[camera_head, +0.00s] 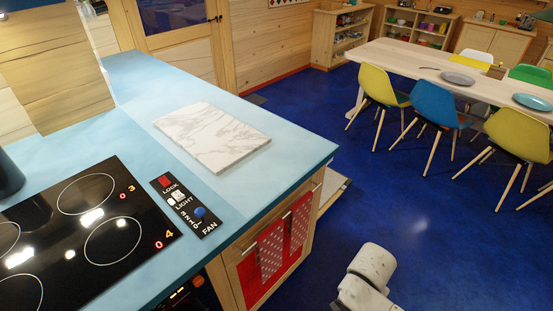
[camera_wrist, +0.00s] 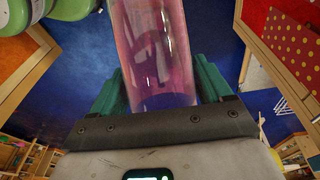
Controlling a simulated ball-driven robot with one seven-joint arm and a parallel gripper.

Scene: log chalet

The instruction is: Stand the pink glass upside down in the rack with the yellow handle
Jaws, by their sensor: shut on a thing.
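The pink glass (camera_wrist: 152,50) is see-through and shows in the wrist view, reaching from the top edge down between the fingers. My gripper (camera_wrist: 158,88) has two teal fingers, one on each side of the glass, and is shut on it. The far end of the glass is cut off by the frame, so I cannot tell which end is its mouth. In the head view neither the glass nor my gripper shows; only a pale part of my arm is at the bottom. No rack with a yellow handle is seen in either view.
A light-blue counter (camera_head: 122,78) holds a white marble board (camera_head: 213,137) and a black cooktop (camera_head: 85,225). Red dotted towels (camera_head: 271,252) hang on its front. Blue floor (camera_head: 335,215) is open to the right, before a table (camera_head: 420,62) with chairs.

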